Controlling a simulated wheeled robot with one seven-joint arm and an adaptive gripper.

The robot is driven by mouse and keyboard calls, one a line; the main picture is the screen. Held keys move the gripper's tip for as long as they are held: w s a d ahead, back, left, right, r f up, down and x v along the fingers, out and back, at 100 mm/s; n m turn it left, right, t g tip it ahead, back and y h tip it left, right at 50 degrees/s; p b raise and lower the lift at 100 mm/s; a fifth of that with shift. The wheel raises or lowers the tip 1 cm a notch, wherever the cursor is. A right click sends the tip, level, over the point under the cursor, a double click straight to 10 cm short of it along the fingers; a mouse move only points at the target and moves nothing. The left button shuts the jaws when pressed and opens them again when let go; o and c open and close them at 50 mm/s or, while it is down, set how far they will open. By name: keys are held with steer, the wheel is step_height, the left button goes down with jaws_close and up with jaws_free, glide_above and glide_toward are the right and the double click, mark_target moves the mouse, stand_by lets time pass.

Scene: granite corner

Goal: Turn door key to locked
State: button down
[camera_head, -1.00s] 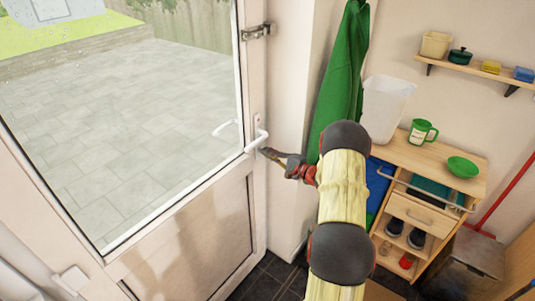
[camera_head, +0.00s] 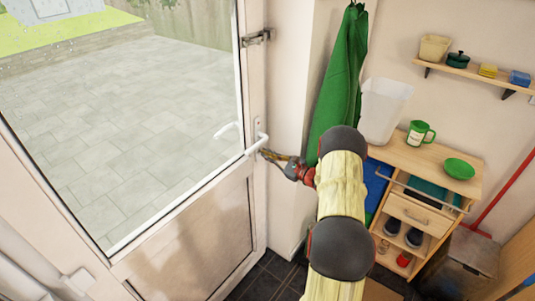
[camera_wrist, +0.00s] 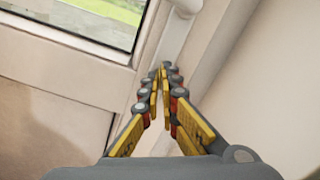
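The white door (camera_head: 190,235) has a white lever handle (camera_head: 256,144) on its right stile. My gripper (camera_head: 264,153) points at the stile just below and right of the handle. In the wrist view my gripper (camera_wrist: 162,80) has its yellow-padded fingers close together, with a narrow gap between them, and the tips are at the lock plate (camera_wrist: 174,38). The handle's base shows at the top of that view. The key and keyhole are hidden by the fingertips, so I cannot tell whether the key is between them or how it is turned.
A green cloth (camera_head: 335,85) hangs on the wall right of the door, close to my arm. A shelf (camera_head: 475,72) hangs above.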

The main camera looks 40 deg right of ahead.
steer(key=m+p, duration=0.2)
steer(key=m, duration=0.2)
steer(key=shift+f+m, duration=0.1)
steer(key=shift+m, duration=0.2)
stand_by(0.5)
steer(key=c, duration=2.3)
jaws_free()
steer(key=shift+o, duration=1.1)
steer(key=s+d, duration=0.2)
steer(key=s, duration=1)
steer(key=shift+w, duration=0.1)
